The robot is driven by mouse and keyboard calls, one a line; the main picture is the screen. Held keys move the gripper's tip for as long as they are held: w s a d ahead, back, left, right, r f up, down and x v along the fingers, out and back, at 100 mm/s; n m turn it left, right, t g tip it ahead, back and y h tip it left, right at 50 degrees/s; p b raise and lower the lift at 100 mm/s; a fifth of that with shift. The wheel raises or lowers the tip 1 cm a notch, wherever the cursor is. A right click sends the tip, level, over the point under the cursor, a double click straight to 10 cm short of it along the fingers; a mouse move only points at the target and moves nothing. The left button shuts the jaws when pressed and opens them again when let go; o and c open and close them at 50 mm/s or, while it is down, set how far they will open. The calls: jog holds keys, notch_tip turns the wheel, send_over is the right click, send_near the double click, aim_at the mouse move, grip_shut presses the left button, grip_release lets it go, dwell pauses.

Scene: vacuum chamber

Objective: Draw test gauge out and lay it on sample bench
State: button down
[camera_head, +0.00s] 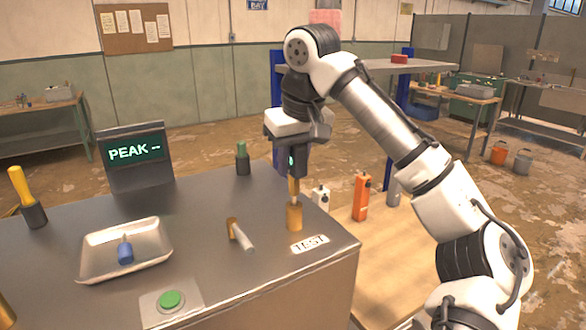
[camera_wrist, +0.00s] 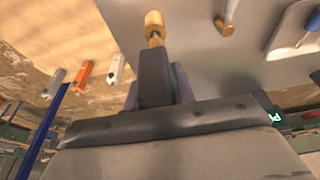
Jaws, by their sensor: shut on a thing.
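The test gauge, as I take it, is the slim brass-orange piece (camera_head: 294,187) upright under my gripper (camera_head: 292,172). My gripper points down and is shut on its upper part. Below it a wider brass cylinder (camera_head: 294,217) stands by the "TEST" label (camera_head: 310,244) on the grey metal bench (camera_head: 205,202). The wrist view shows this cylinder (camera_wrist: 154,22) beyond my fingers (camera_wrist: 155,75), with a narrow neck between. I cannot tell whether the cylinder is a socket or part of the gauge. Which surface is the sample bench is not marked.
An orange-headed tool (camera_head: 240,236) lies left of the cylinder. A tray (camera_head: 93,266) holds a blue-handled piece (camera_head: 125,252). A green button (camera_head: 170,299), green-topped holder (camera_head: 242,160) and "PEAK --" display (camera_head: 135,152) are also there. A wooden surface (camera_head: 345,235) lies right, with upright blocks (camera_head: 361,198).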

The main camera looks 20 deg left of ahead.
jog(key=shift+r, duration=2.75)
